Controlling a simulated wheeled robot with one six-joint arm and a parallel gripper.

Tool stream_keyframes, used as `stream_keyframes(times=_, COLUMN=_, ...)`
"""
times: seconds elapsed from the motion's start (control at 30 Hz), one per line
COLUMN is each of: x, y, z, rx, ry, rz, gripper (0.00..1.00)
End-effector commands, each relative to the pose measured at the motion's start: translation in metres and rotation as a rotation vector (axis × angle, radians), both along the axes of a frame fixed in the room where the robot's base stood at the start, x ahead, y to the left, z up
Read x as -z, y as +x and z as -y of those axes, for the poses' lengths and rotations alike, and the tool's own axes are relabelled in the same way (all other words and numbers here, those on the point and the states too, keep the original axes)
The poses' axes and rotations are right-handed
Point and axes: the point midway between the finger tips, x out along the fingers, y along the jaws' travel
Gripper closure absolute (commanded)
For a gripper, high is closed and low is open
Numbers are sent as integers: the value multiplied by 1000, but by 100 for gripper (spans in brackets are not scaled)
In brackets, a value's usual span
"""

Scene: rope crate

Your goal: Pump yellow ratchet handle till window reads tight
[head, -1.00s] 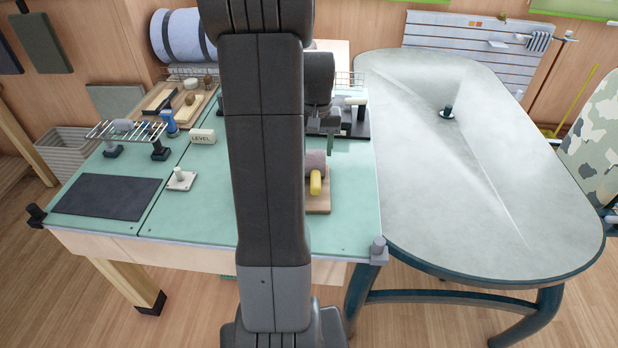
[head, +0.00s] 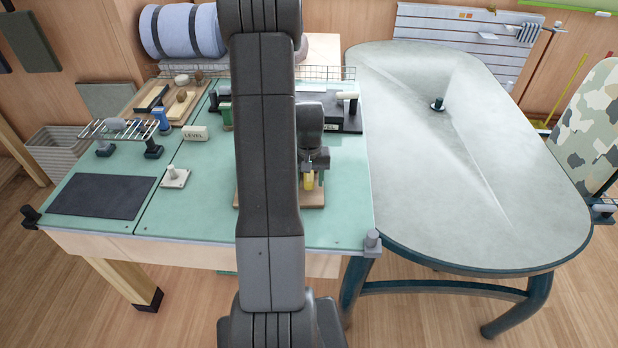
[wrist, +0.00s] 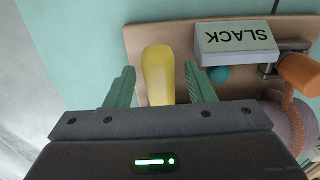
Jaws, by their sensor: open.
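The yellow ratchet handle (wrist: 158,70) lies between the two green fingers of my gripper (wrist: 160,78) in the wrist view, with a gap on each side. The fingers are open and not closed on it. A white window block (wrist: 237,40) beside the handle reads SLACK, upside down in this view. Both sit on a wooden board (wrist: 137,42). In the head view my gripper (head: 312,168) is over the handle (head: 308,182), and my arm hides much of the board (head: 316,200).
An orange part (wrist: 300,74) and a teal knob (wrist: 219,74) are near the block. Left on the green bench (head: 205,215) are a LEVEL block (head: 194,133), a post on a white plate (head: 174,177) and a dark mat (head: 100,195). A grey oval table (head: 470,180) stands right.

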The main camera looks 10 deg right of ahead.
Motion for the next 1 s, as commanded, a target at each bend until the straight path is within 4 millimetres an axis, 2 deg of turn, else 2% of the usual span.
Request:
stream_keyframes(times=0.17, x=0, y=0, z=0, rx=0, ry=0, rz=0, gripper=53)
stream_keyframes(times=0.4, x=0, y=0, z=0, rx=0, ry=0, rz=0, gripper=100)
stream_keyframes(times=0.67, x=4, y=-1, z=0, rx=0, ry=-4, rz=18, gripper=100)
stream_keyframes(times=1.0, x=16, y=-6, z=-1, rx=1, ry=-32, rz=160, gripper=100)
